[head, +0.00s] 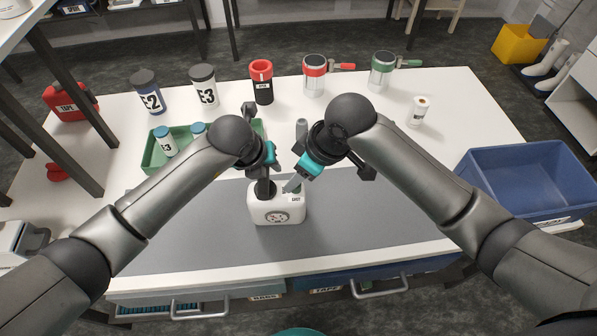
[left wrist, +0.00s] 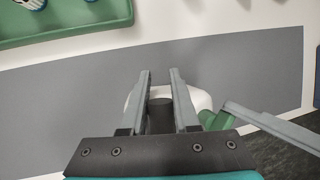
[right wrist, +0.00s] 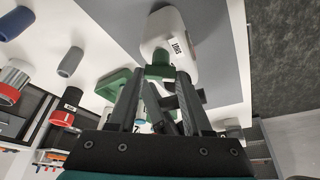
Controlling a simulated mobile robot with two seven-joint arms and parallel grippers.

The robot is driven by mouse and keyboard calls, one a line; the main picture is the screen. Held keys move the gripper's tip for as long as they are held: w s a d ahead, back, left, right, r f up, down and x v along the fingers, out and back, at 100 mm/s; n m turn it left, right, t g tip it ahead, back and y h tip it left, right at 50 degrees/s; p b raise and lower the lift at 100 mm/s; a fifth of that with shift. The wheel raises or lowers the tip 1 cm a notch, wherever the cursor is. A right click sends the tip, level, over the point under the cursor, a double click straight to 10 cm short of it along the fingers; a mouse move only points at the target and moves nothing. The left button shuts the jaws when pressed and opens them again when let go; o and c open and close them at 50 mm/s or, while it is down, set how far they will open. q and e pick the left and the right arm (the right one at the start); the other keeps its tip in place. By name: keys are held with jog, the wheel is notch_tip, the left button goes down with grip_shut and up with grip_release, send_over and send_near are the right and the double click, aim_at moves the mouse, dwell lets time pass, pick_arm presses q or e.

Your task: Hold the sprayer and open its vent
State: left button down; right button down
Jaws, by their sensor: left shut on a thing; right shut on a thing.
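The white sprayer (head: 277,212), with a round dial on its front, stands upright on the grey mat. My left gripper (head: 264,187) is shut on its dark neck, which shows between the fingers in the left wrist view (left wrist: 160,118). My right gripper (head: 293,186) is shut on the green vent part (right wrist: 160,72) at the sprayer's top right. The green part also shows in the left wrist view (left wrist: 212,120), beside the neck. Whether the vent is open cannot be told. The arms and fingers hide part of the sprayer's top.
A green tray (head: 152,158) with blue-capped bottles lies behind my left arm. A small grey cylinder (head: 301,128) stands close behind my right gripper. Bottles and red and green-topped canisters line the back. A blue bin (head: 525,180) is at the right. The mat (head: 390,220) is clear on both sides.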

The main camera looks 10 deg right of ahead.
jog(key=m+h, duration=0.1)
jog(key=m, duration=0.1)
jog(key=m+t, duration=0.1)
jog(key=m, duration=0.2)
jog(key=shift+s+a+m+h, duration=0.1)
jog(key=shift+a+m+h, duration=0.1)
jog(key=shift+m+h, duration=0.15)
jog(key=m+h, duration=0.1)
jog(key=m, duration=0.1)
jog(key=m+h, duration=0.1)
jog(key=m, duration=0.2)
jog(key=shift+m+t, duration=0.35)
jog(key=shift+t, duration=0.05)
jog(key=shift+c, duration=1.6)
grip_release()
